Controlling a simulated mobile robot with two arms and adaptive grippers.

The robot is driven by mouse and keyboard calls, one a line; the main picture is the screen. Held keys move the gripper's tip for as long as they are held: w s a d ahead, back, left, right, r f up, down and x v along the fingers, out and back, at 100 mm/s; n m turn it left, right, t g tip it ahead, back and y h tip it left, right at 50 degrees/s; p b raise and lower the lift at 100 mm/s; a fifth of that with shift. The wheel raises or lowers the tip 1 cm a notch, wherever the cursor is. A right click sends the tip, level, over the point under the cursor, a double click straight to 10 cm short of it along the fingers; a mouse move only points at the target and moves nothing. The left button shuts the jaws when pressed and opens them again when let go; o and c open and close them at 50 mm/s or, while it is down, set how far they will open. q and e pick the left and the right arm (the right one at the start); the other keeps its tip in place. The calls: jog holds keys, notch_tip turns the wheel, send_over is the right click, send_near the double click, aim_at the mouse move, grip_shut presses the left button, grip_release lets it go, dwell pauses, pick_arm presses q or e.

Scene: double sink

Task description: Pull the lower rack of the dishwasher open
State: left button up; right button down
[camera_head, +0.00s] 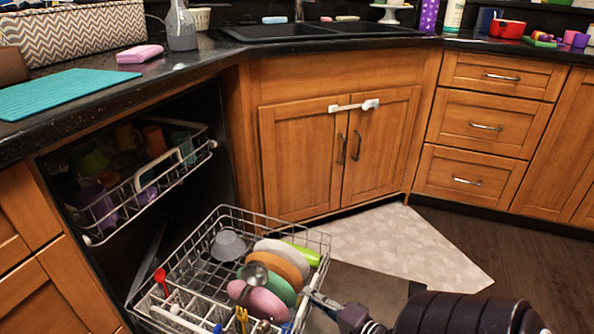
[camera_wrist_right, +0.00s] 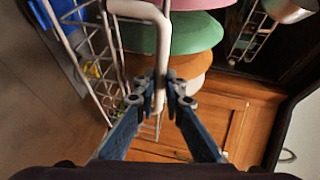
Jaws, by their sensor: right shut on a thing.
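The lower rack (camera_head: 322,236) of the dishwasher is a white wire basket standing out from the dark opening at lower left. It holds several plates, a grey bowl (camera_head: 229,244) and cutlery. My right gripper (camera_head: 312,297) is at the rack's right front side in the head view. In the right wrist view my right gripper (camera_wrist_right: 162,88) is shut on the lower rack's bent white wire frame (camera_wrist_right: 163,40), with the plates just beyond. My left gripper is not in view.
The upper rack (camera_head: 146,184) with several cups hangs above, partly out of the dishwasher (camera_head: 222,165). The black counter (camera_head: 185,65) edge runs over it. Wooden cabinet doors (camera_head: 299,155) stand behind the lower rack. A pale mat (camera_head: 400,245) lies on open floor to the right.

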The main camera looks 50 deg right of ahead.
jog(key=s, duration=0.1)
jog(key=s+d, duration=0.1)
jog(key=s, duration=0.1)
dwell(0.4)
jog(key=c, duration=2)
grip_release()
jog(key=s, duration=0.4)
jog(key=s+r, duration=0.1)
jog(key=s, duration=0.3)
jog(key=s+r, duration=0.1)
jog(key=s, duration=0.2)
jog(key=shift+s+a, duration=0.35)
jog(key=shift+s, duration=0.05)
